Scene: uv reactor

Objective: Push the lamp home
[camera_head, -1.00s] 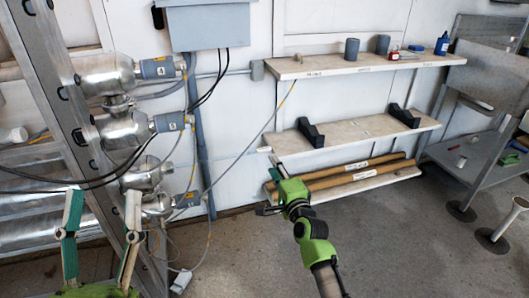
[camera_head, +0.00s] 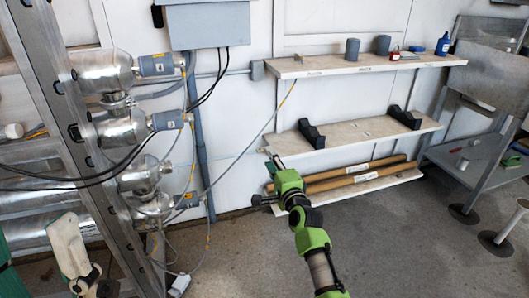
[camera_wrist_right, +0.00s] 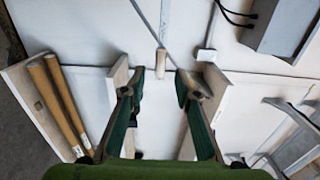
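The reactor's steel sleeves (camera_head: 105,72) stand at left in the head view, with grey end caps (camera_head: 155,66) and cables at their right ends. A second cap (camera_head: 170,120) sits below. I cannot tell which holds the lamp, and no bare lamp shows there. My left gripper (camera_head: 38,255) is at the lower left, partly out of frame, in front of the lower sleeves; its fingers look apart. My right gripper (camera_head: 277,166) is in front of the lower shelves, away from the reactor. In the right wrist view it (camera_wrist_right: 160,85) is open, with nothing clearly held.
A ladder-like metal rail (camera_head: 62,120) crosses in front of the sleeves. Brown tubes (camera_head: 350,175) lie on the bottom shelf. The middle shelf (camera_head: 360,132) holds black cradles; the top shelf (camera_head: 335,68) holds small items. A grey cart (camera_head: 480,155) stands right. The floor is open.

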